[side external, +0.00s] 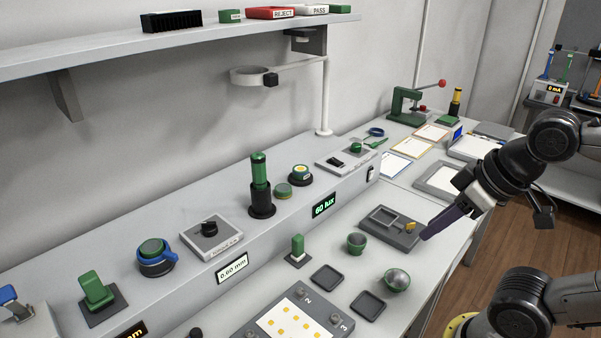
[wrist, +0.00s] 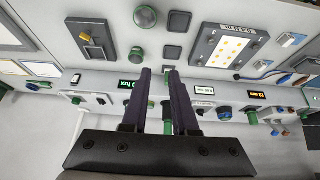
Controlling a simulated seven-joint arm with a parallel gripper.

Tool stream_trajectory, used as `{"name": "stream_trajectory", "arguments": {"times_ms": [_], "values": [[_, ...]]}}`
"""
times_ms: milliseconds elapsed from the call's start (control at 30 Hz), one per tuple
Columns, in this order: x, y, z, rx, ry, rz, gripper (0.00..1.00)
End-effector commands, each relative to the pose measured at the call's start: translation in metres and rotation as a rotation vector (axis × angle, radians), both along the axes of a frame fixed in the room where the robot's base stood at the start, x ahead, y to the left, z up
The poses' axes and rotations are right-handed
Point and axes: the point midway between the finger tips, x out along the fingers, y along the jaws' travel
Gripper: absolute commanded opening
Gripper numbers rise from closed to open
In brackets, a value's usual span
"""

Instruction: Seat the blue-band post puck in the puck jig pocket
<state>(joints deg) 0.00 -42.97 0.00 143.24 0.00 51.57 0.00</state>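A round green-topped puck with a blue band (side external: 152,254) sits in a black base on the raised ledge at the left of the side view. It appears to be the blue-band post puck, also small in the wrist view (wrist: 224,113). A grey block with a square recess (side external: 378,232) lies on the bench and looks like the puck jig; it also shows in the wrist view (wrist: 97,52). A small yellow piece sits at its end. My gripper (side external: 426,236) is just right of this block, near it in the picture. In the wrist view its fingers (wrist: 160,72) are apart and empty.
A tall green post (side external: 260,185) and dial boxes stand along the ledge.

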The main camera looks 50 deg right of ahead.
Motion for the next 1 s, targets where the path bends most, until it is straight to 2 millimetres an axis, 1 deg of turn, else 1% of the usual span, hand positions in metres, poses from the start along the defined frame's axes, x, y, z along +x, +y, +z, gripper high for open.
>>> {"name": "stream_trajectory", "arguments": {"times_ms": [33,167,200,267,300,333,567,667,767,867,900,967,1000], "values": [[0.0,0.0,0.0,0.0,0.0,0.0,0.38],[0.0,0.0,0.0,0.0,0.0,0.0,0.61],[0.0,0.0,0.0,0.0,0.0,0.0,0.68],[0.0,0.0,0.0,0.0,0.0,0.0,0.79],[0.0,0.0,0.0,0.0,0.0,0.0,0.86],[0.0,0.0,0.0,0.0,0.0,0.0,0.89],[0.0,0.0,0.0,0.0,0.0,0.0,0.89],[0.005,0.0,0.003,0.001,-0.024,-0.002,0.89],[0.023,-0.001,0.015,0.001,-0.119,-0.005,0.89],[0.055,-0.002,0.038,-0.003,-0.271,-0.007,0.89],[0.07,-0.002,0.046,-0.005,-0.33,-0.01,0.89],[0.095,-0.005,0.057,-0.011,-0.412,-0.016,0.89],[0.111,-0.007,0.063,-0.014,-0.462,-0.02,0.89]]}}
